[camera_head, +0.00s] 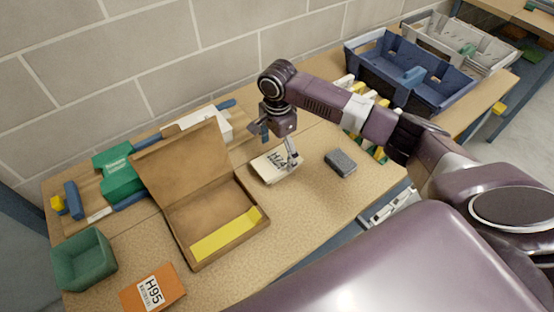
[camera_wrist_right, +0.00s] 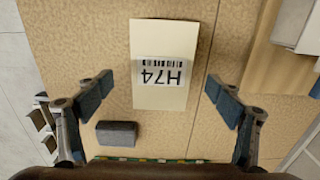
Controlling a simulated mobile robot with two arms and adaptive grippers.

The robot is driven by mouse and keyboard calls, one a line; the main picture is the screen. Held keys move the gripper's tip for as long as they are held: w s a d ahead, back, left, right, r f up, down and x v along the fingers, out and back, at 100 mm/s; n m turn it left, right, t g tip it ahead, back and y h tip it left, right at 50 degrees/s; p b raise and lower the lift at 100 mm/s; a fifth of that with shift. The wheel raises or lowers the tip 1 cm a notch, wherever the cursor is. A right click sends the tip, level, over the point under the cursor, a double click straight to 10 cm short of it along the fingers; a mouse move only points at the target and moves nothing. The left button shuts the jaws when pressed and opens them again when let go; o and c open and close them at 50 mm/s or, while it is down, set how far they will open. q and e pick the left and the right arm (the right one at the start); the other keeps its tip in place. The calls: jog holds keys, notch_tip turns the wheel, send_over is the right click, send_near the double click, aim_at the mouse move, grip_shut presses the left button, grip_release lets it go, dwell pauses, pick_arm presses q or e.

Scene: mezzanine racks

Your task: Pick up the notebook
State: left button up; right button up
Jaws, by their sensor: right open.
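A cream notebook (camera_head: 272,168) with a white label reading H74 lies flat on the table, right of the open cardboard box. In the right wrist view the notebook (camera_wrist_right: 166,60) is near the middle, its label upside down. My right gripper (camera_head: 279,146) hangs over the notebook, and one finger partly covers it in the head view. In the wrist view the gripper (camera_wrist_right: 160,98) is open, with its fingers wide apart on either side of the notebook and nothing between them held. My left gripper is not in view.
A dark grey block (camera_head: 341,162) lies right of the notebook. The open cardboard box (camera_head: 200,235) with a yellow strip stands left. An orange H95 item (camera_head: 152,291), a green bin (camera_head: 84,260) and a blue crate (camera_head: 405,75) are also on the table. A brick wall stands behind.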

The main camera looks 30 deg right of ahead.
aim_at(277, 161)
notch_tip(277, 161, down, 3)
jog(key=shift+w+r, duration=0.15)
jog(key=shift+r, duration=0.05)
jog(key=shift+f, duration=0.3)
jog(key=c, duration=0.4)
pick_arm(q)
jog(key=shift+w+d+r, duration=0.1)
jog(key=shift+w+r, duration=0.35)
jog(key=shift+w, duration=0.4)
pick_arm(e)
jog(key=c, duration=1)
jog(key=shift+o, duration=0.2)
jog(key=shift+r, duration=0.1)
